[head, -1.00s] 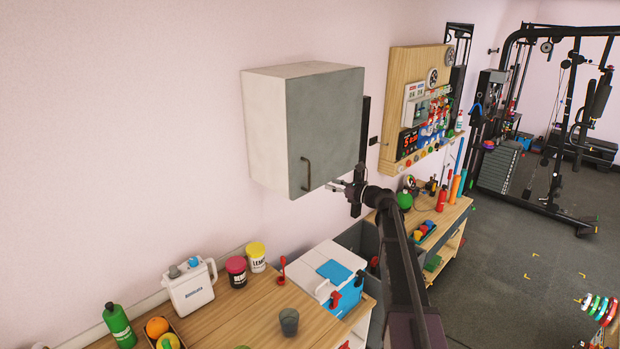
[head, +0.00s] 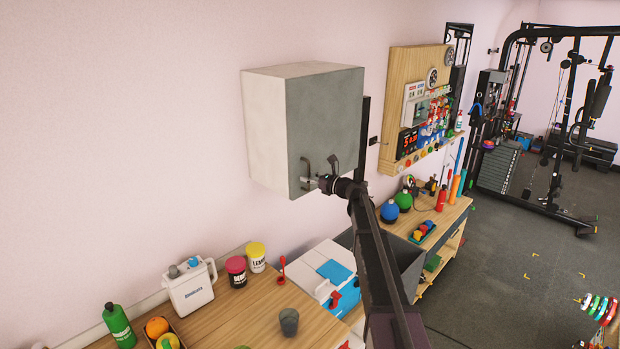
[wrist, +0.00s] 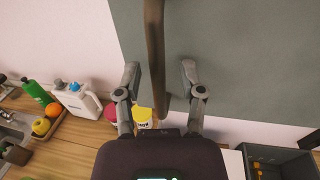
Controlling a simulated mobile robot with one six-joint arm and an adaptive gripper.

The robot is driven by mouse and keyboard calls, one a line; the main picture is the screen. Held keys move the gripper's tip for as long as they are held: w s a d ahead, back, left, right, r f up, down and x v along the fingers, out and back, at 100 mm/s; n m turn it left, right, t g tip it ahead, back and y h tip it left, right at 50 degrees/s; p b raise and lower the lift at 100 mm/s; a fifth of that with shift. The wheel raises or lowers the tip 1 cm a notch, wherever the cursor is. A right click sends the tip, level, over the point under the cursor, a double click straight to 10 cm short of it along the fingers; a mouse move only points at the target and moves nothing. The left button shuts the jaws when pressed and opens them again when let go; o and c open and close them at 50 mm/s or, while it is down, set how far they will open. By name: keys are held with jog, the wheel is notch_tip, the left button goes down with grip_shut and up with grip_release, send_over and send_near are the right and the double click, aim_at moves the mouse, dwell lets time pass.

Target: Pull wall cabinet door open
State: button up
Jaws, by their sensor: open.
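The wall cabinet (head: 280,125) hangs on the pink wall, with white sides and a grey door (head: 330,115) that is shut. A dark bar handle (head: 305,168) stands upright near the door's lower left corner. My gripper (head: 311,183) is at the lower part of the handle. In the wrist view, my gripper (wrist: 160,78) is open, with one finger on each side of the handle (wrist: 155,50). Neither finger visibly touches the handle. The grey door (wrist: 230,50) fills the upper right behind the fingers.
Below is a wooden counter (head: 225,320) with a white jug (head: 190,287), tubs and a dark cup (head: 289,321). A wooden pegboard (head: 420,105) hangs right of the cabinet. Another wooden bench (head: 440,225) with balls stands below it. The air in front of the door is clear except for my arm.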

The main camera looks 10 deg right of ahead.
jog(key=shift+c, duration=0.2)
grip_shut()
jog(key=shift+d, duration=0.1)
jog(key=shift+s, duration=0.15)
